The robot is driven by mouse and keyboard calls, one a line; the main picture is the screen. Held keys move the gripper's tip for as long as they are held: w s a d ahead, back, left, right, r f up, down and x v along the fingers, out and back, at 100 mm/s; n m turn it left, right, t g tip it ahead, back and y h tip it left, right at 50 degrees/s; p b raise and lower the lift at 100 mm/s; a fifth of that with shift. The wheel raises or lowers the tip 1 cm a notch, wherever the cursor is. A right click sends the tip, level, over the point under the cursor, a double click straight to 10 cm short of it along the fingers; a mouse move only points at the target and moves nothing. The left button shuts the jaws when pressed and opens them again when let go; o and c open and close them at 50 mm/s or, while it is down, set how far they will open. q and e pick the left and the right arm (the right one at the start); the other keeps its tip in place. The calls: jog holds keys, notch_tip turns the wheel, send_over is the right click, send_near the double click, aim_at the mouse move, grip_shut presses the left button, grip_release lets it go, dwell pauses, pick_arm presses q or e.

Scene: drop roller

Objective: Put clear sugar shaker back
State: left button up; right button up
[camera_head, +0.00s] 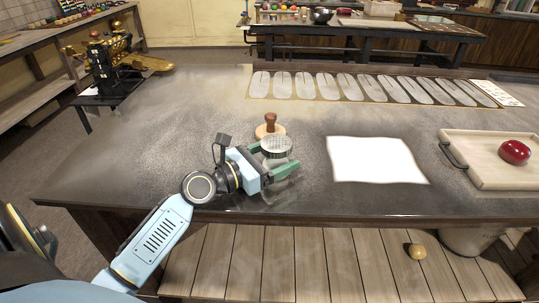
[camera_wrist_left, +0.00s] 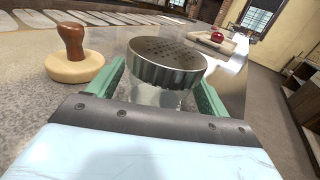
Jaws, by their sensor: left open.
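The clear sugar shaker (camera_head: 277,147) stands upright on the dark table, with a ridged metal lid pierced by small holes. In the left wrist view the shaker (camera_wrist_left: 165,66) is between the two green fingers, its glass body partly hidden by my gripper. My left gripper (camera_head: 279,163) is open, with a finger on either side of the shaker. I cannot tell whether either finger touches it. My right gripper is not in view.
A wooden stamp with a brown knob (camera_head: 270,126) stands just behind the shaker. A white sheet (camera_head: 375,160) lies to the right, then a wooden tray (camera_head: 485,177) with a red round object (camera_head: 514,152). Pale oval slabs (camera_head: 370,88) line the back. The left part of the table is clear.

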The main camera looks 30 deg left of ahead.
pick_arm(q)
jog(key=b+v, duration=0.1)
jog(key=v, duration=1)
jog(key=shift+b, duration=0.3)
jog(key=shift+s+a, duration=0.2)
jog(key=shift+s, duration=0.25)
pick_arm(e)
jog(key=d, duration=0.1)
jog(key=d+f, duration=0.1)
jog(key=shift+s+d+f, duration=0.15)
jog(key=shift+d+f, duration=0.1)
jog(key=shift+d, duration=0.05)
